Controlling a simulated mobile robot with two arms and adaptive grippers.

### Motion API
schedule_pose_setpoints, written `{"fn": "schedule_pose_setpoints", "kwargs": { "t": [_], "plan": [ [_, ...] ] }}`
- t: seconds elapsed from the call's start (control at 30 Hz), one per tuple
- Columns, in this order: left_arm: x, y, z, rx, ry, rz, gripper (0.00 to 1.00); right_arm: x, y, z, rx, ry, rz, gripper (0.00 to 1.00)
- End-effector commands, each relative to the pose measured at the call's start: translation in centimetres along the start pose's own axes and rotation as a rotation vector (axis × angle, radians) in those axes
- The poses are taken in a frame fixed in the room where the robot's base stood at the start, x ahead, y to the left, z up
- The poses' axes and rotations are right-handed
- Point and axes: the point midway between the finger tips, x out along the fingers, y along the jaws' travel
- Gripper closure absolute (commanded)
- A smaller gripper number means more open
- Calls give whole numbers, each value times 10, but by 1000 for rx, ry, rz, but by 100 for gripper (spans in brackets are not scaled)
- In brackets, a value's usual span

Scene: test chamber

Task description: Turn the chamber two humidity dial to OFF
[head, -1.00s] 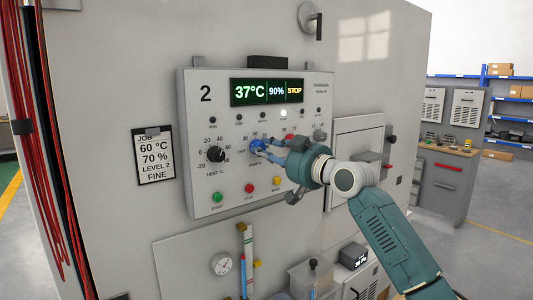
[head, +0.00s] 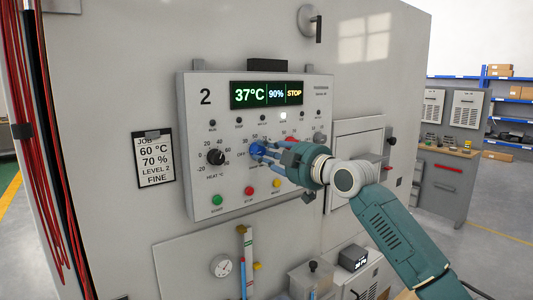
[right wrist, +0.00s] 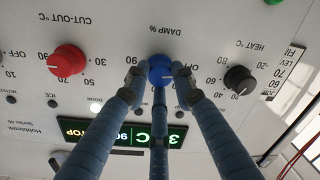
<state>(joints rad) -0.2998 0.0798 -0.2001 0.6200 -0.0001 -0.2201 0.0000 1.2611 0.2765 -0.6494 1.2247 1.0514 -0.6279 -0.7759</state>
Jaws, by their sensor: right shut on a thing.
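The chamber two panel (head: 196,130) is marked "2", and its display (head: 267,93) reads 37°C, 90% and STOP. The blue humidity dial (head: 257,149) sits mid-panel. The right wrist view shows the blue dial (right wrist: 161,68) upside down, labelled DAMP %, with OFF lettering beside it. My right gripper (head: 264,152) reaches in from the right and its fingers are closed around the blue dial. In the right wrist view the fingers (right wrist: 160,78) press on its sides. They hide part of the dial, and I cannot read its pointer surely. My left gripper is not in view.
A black HEAT dial (head: 216,156) is left of the blue dial and a red CUT-OUT dial (right wrist: 67,62) is on its other side. Green, red and yellow buttons (head: 249,190) lie below. A job card (head: 154,160) hangs left of the panel.

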Motion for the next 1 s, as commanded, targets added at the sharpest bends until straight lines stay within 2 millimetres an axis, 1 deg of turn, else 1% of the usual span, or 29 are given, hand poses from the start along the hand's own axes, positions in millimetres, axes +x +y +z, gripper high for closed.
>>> {"fn": "schedule_pose_setpoints", "kwargs": {
  "t": [0.03,0.47,0.5,0.57,0.6,0.87,1.0],
  "plan": [
    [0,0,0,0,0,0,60,-1,4,-5,-8,8,7,100],
    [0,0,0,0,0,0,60,-1,4,-5,-17,9,8,100],
    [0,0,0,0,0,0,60,-1,4,-5,-17,9,8,71],
    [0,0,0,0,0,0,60,-1,4,-5,-17,8,7,59],
    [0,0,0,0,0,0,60,-1,3,-5,-16,7,6,56],
    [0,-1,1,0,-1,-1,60,-1,1,-2,-14,3,3,56],
    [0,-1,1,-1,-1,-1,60,-9,1,-1,-15,2,2,56]
  ]
}}
